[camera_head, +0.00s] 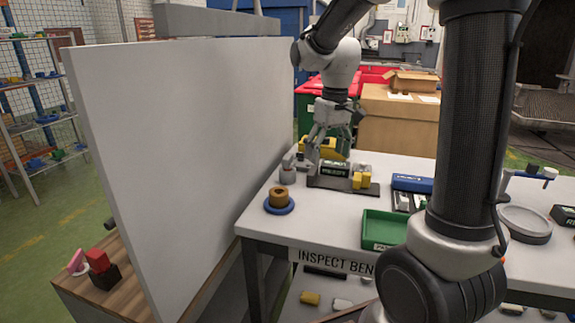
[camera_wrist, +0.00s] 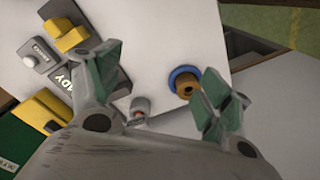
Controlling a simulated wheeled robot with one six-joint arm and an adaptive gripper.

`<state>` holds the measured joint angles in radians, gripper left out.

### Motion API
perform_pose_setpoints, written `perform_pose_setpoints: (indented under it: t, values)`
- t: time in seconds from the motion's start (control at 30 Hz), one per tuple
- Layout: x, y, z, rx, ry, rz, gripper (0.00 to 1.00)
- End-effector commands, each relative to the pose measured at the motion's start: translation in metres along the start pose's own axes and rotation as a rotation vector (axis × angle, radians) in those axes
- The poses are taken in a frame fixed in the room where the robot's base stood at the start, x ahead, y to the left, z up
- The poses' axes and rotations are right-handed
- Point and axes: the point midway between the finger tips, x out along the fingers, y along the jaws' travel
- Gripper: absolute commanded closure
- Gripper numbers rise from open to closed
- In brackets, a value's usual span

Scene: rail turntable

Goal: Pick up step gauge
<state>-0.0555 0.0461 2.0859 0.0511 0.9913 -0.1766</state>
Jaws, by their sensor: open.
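My gripper (camera_head: 309,154) is open above the back left part of the inspection bench, its fingers pointing down. In the wrist view my gripper (camera_wrist: 160,92) has its two green-padded fingers wide apart with nothing held. A small grey cylinder (camera_head: 287,174) stands on the bench just below and left of it; this cylinder also shows in the gap between the fingers in the wrist view (camera_wrist: 140,106). A brown round piece (camera_head: 278,196) sits on a blue disc (camera_head: 279,208) nearer the bench's left edge. No part is legibly labelled step gauge, so I cannot tell which piece it is.
A dark plate (camera_head: 315,182) with yellow blocks (camera_head: 361,180) lies right of my gripper. A green tray (camera_head: 383,230) stands at the front edge. A tall white panel (camera_head: 185,160) rises left of the bench (camera_head: 325,215). The bench's left front is clear.

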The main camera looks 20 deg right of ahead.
Motion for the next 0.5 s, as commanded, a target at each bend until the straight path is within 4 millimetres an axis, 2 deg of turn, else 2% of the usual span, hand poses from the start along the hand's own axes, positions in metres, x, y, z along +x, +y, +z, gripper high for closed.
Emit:
perform_pose_setpoints:
  t: [0.03,0.3,0.37,0.4,0.5]
  values:
    - [0.01,0.001,-0.023,-0.038,-0.014,-0.008,0.21]
    - [0.051,0.003,-0.141,-0.335,-0.004,-0.046,0.21]
    - [0.049,0.004,-0.168,-0.429,0.029,-0.047,0.21]
    - [0.039,0.004,-0.183,-0.493,0.06,-0.041,0.21]
    - [0.02,0.003,-0.198,-0.621,0.108,-0.028,0.21]
